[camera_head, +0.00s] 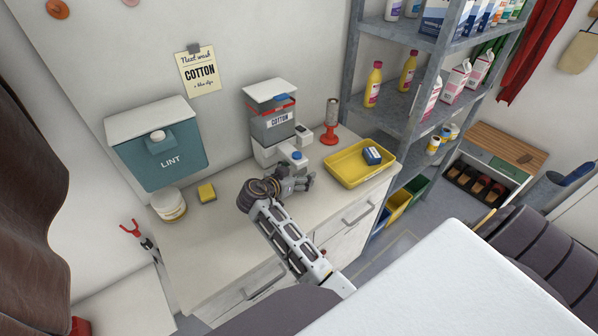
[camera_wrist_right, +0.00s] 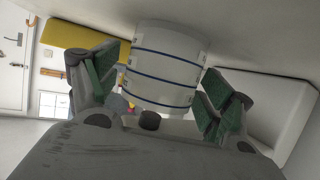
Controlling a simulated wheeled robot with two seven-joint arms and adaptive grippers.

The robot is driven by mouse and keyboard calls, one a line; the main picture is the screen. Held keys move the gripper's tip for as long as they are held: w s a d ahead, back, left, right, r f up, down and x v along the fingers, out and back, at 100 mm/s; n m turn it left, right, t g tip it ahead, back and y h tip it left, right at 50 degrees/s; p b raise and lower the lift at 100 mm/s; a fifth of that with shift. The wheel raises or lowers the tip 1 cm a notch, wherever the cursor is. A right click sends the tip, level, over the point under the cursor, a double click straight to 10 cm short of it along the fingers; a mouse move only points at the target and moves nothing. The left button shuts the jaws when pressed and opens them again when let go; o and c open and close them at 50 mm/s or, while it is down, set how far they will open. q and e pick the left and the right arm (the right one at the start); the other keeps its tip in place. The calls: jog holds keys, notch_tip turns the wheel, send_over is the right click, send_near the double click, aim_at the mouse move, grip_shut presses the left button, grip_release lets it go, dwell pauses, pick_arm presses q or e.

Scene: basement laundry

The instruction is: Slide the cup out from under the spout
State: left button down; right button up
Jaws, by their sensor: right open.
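In the right wrist view a white cup with dark blue lines (camera_wrist_right: 165,62) stands between the open green-padded fingers of my right gripper (camera_wrist_right: 162,84). I cannot tell whether either finger touches it. My left gripper is not in view.
A yellow tray (camera_head: 351,180) with a blue box (camera_head: 372,155) lies right of my gripper. A red stand (camera_head: 330,135) is behind it. A yellow sponge (camera_head: 207,192), a white tub (camera_head: 169,205) and the LINT bin (camera_head: 160,150) are at left. The counter's front left (camera_head: 205,255) is clear.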

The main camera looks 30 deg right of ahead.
jog(key=shift+c, duration=0.5)
jog(key=c, duration=1)
jog(key=shift+a, duration=0.1)
